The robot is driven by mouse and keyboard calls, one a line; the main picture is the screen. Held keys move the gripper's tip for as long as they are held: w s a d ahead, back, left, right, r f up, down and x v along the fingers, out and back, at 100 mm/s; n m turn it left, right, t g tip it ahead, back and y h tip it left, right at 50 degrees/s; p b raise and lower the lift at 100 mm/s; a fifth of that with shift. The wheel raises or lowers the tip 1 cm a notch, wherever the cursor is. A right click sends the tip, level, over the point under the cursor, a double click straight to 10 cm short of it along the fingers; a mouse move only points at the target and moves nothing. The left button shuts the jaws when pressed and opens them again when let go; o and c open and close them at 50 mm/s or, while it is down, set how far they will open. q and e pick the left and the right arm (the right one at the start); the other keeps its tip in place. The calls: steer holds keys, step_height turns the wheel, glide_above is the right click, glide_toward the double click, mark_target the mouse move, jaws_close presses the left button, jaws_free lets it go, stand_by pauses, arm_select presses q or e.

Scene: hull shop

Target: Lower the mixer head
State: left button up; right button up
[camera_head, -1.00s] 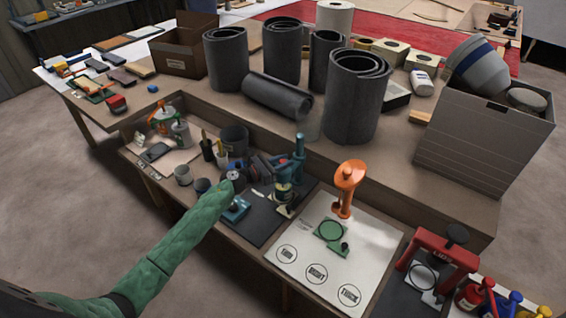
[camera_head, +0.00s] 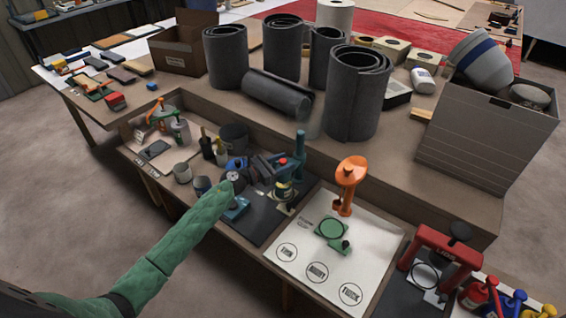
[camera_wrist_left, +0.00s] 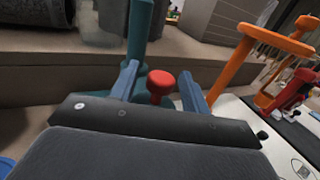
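The mixer looks to be the teal stand with an upright post (camera_head: 300,146); the post also shows in the left wrist view (camera_wrist_left: 139,32). A red knob (camera_wrist_left: 160,82) stands in front of the post. My left gripper (camera_head: 284,164) is at the stand. In the left wrist view its two blue fingers (camera_wrist_left: 159,72) are spread, one on each side of the red knob, with gaps showing. The gripper body hides the knob's lower part and most of the mixer head, so its tilt cannot be told. My right gripper is not in view.
A red frame press (camera_head: 440,258) is farther right. Cups and bottles stand left of the gripper. A raised shelf with dark rolls (camera_head: 357,95) lies behind.

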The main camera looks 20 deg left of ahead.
arm_select(q)
steer(key=shift+s+r, duration=0.1)
steer(key=shift+s+a, duration=0.15)
steer(key=shift+a, duration=0.05)
steer(key=b+v, duration=0.2)
steer(key=v, duration=0.5)
steer(key=shift+b, duration=0.3)
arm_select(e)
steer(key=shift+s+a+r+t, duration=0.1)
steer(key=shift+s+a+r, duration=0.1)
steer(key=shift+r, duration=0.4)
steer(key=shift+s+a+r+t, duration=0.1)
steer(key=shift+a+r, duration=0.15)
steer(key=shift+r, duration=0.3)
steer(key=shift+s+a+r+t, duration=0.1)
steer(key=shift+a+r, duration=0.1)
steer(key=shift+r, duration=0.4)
arm_select(q)
steer(key=shift+a, duration=0.1)
